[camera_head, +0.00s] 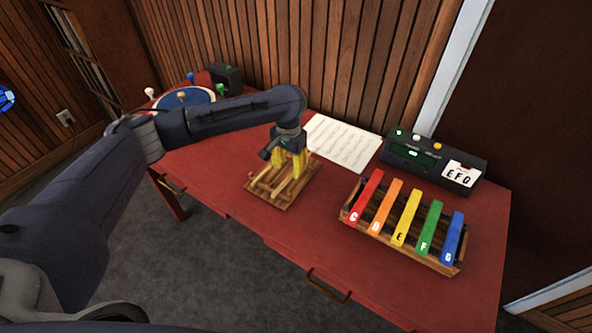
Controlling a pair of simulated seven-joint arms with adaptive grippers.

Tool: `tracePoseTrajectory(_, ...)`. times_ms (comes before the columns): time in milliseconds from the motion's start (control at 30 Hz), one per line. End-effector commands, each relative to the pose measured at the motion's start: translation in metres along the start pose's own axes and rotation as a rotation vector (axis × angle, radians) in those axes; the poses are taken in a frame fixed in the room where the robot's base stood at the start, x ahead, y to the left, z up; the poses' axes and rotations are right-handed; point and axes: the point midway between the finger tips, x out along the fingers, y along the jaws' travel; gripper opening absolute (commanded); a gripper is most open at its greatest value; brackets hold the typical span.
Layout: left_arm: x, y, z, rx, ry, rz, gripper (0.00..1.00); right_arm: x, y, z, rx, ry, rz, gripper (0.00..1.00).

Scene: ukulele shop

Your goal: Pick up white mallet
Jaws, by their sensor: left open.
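A white ball-shaped head, likely the white mallet (149,92), shows at the far left end of the red table beside a round blue drum-like object (207,97). Its handle cannot be made out. My left gripper (287,174) has yellow fingers, points down and is open over a small wooden rack (256,190) in the middle of the table. Thin wooden bars lie on the rack between and near the fingers; I cannot tell whether the fingers touch them. My left arm hides part of the table behind it. My right gripper is not in view.
A xylophone (404,221) with coloured bars stands at the right on the red table (240,215). Behind it is a dark device (428,154) with buttons. A music sheet (343,142) lies near the wall. A dark box (226,77) stands at the back left.

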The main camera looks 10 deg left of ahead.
Motion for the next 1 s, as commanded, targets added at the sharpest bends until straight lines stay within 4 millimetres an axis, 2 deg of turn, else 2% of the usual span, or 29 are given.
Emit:
tracePoseTrajectory(267, 0.011, -0.001, 0.001, 0.0, -0.001, 0.0, 0.39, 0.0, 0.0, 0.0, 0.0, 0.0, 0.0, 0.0)
tracePoseTrajectory(700, 0.055, -0.005, 0.002, 0.0, -0.001, 0.001, 0.39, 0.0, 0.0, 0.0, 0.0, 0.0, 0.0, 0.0)
tracePoseTrajectory(1000, 0.06, -0.005, 0.001, 0.0, 0.0, 0.0, 0.39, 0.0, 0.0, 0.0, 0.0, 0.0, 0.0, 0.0)
